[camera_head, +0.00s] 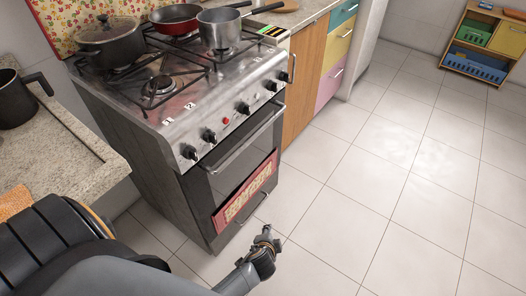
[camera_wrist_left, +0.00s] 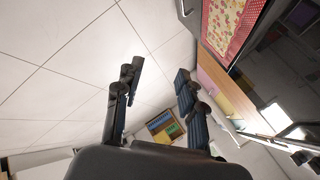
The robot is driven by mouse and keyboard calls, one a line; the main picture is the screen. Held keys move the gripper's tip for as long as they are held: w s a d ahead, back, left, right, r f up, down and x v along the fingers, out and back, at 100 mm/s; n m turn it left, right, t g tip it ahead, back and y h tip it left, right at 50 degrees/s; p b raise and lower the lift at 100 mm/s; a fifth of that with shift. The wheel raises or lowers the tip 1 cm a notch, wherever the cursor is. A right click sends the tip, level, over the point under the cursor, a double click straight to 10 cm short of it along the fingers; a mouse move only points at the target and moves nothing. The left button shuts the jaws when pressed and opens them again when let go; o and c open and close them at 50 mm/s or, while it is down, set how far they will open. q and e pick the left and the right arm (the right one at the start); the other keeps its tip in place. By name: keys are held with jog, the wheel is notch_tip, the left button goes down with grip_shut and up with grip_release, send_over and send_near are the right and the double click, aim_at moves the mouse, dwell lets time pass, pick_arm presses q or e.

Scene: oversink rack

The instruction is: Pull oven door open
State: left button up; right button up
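The stove's oven door (camera_head: 225,178) is dark with a long metal handle (camera_head: 247,140) along its top. It looks closed. A red patterned towel (camera_head: 246,192) hangs over its lower part. My left gripper (camera_head: 268,236) is low in front of the oven, near the floor, apart from the door and handle. In the left wrist view its two fingers (camera_wrist_left: 158,76) are spread with nothing between them. There the towel (camera_wrist_left: 229,22) and dark door (camera_wrist_left: 283,50) show at upper right. My right gripper is not in view.
The stove top (camera_head: 160,103) carries a lidded pot (camera_head: 110,42), a red pan (camera_head: 175,17) and a saucepan (camera_head: 220,30). A stone counter (camera_head: 60,160) stands at left. Coloured drawers (camera_head: 335,50) are right of the stove. The tiled floor (camera_head: 400,180) in front is clear.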

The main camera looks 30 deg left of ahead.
pick_arm(q)
jog(key=w+a+r+t+y+b, duration=0.1)
jog(key=w+r+t+y+b, duration=0.1)
jog(key=w+r, duration=0.45)
jog(key=n+t+y+b, duration=0.1)
jog(key=t+y+b, duration=0.25)
jog(key=y, duration=0.25)
send_near(255, 138)
jog(key=shift+g, duration=0.45)
jog(key=x, duration=0.3)
jog(key=b+x, duration=0.1)
jog(key=x, duration=0.7)
jog(key=shift+w+r, duration=0.2)
jog(key=shift+r, duration=0.05)
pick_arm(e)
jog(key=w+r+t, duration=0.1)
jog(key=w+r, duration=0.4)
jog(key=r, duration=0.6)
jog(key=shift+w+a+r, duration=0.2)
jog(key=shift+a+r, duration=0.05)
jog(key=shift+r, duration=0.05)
pick_arm(q)
grip_shut()
